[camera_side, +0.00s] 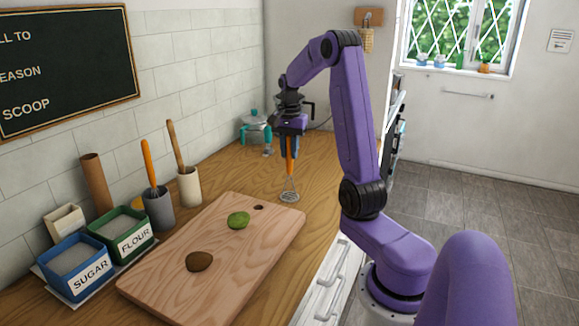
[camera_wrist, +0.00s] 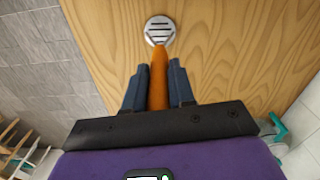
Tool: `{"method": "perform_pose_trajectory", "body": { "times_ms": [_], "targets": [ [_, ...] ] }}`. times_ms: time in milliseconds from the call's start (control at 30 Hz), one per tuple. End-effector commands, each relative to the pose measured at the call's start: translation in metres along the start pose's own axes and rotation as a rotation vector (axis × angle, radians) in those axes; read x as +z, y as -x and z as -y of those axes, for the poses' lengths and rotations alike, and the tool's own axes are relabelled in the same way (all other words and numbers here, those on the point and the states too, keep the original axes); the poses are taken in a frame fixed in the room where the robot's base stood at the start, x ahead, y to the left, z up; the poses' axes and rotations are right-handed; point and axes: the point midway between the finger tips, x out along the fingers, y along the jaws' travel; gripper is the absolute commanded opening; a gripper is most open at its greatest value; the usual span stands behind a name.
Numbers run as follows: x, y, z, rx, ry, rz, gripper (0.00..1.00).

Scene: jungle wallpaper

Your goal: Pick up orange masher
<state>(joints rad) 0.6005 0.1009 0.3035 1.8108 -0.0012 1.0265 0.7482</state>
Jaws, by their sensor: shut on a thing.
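The orange masher (camera_side: 290,162) has an orange handle and a slotted metal head (camera_side: 289,196). It hangs upright from my gripper (camera_side: 289,147), head down, over the wooden counter beyond the cutting board. In the wrist view, the fingers of my gripper (camera_wrist: 159,80) are shut on the orange handle of the masher (camera_wrist: 159,62), one finger on each side. The head (camera_wrist: 159,30) shows past the fingertips above the wood grain. I cannot tell whether the head touches the counter.
A cutting board (camera_side: 170,282) holds a green avocado half (camera_side: 238,220), a brown one (camera_side: 199,262) and a small dark piece (camera_side: 258,207). Sugar (camera_side: 75,268) and flour (camera_side: 122,232) boxes and utensil holders (camera_side: 159,209) stand left. A teal-lidded glass pot (camera_side: 255,130) stands behind.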

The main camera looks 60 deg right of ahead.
Motion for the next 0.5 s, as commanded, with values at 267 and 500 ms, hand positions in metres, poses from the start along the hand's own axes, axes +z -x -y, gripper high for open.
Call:
{"method": "perform_pose_trajectory", "body": {
  "times_ms": [267,500],
  "targets": [
    [-0.001,0.017,0.001,-0.003,0.000,-0.002,0.00],
    [0.013,0.053,-0.012,-0.005,0.000,-0.004,0.00]
  ]
}}
